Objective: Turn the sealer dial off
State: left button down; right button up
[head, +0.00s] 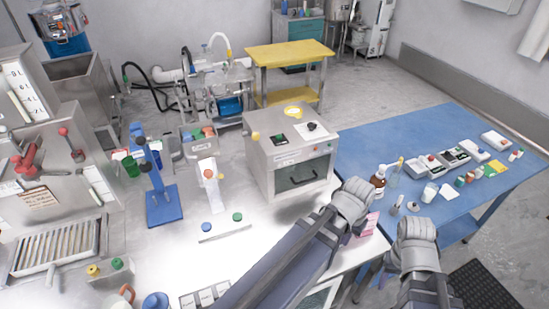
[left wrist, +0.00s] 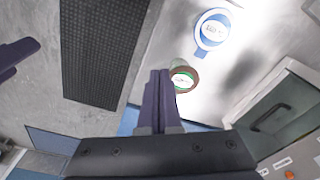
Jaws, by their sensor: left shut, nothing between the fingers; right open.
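A steel box machine (head: 290,155) with a dark front window and a handle stands on the bright worktop in the head view. On its top are a black dial (head: 312,126), a small green display (head: 280,141) and a yellow knob (head: 255,136). I cannot read its labels, so I cannot confirm it is the sealer. My left gripper (head: 350,204) is just right of and in front of the box; its fingers (left wrist: 160,95) are shut and empty in the left wrist view. My right gripper (head: 415,243) is open, further right, beside the blue table.
A blue stand (head: 160,195) and lever panel (head: 45,165) are left. In the left wrist view, a steel box with a handle (left wrist: 272,112) is right, and a green-and-red rimmed round item (left wrist: 183,76) is near my fingers.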

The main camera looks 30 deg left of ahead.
aim_at(311, 126)
jog(key=k+l+u, duration=0.1)
jog(key=u, duration=0.3)
jog(key=k+l+u, duration=0.15)
jog(key=u, duration=0.25)
